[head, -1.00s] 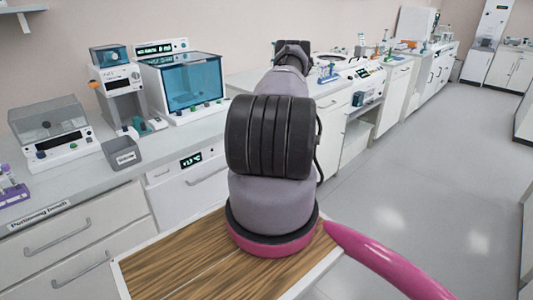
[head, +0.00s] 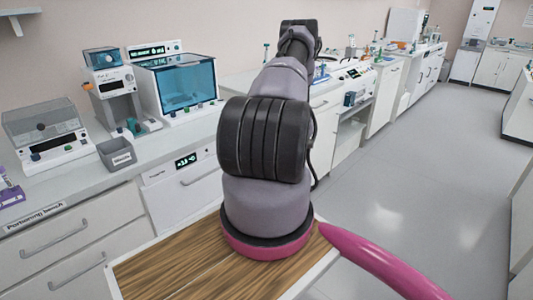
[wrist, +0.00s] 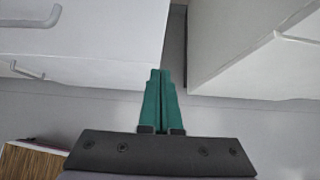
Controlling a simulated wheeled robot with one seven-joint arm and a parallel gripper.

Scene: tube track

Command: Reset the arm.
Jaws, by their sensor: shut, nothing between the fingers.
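My gripper (wrist: 160,72) shows in the wrist view as two green fingers side by side, shut with nothing between them. It points toward a narrow gap between two white cabinet fronts, over the grey floor. In the head view my arm rises from a pink-ringed base on a wood-topped surface and reaches away toward the bench. The gripper itself is hidden behind the arm there.
A long bench (head: 68,190) with drawers runs along the left and back. On it stand a teal-windowed device (head: 182,85), a lidded instrument (head: 45,130) and a small grey bin (head: 117,155). The floor (head: 420,200) on the right is clear.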

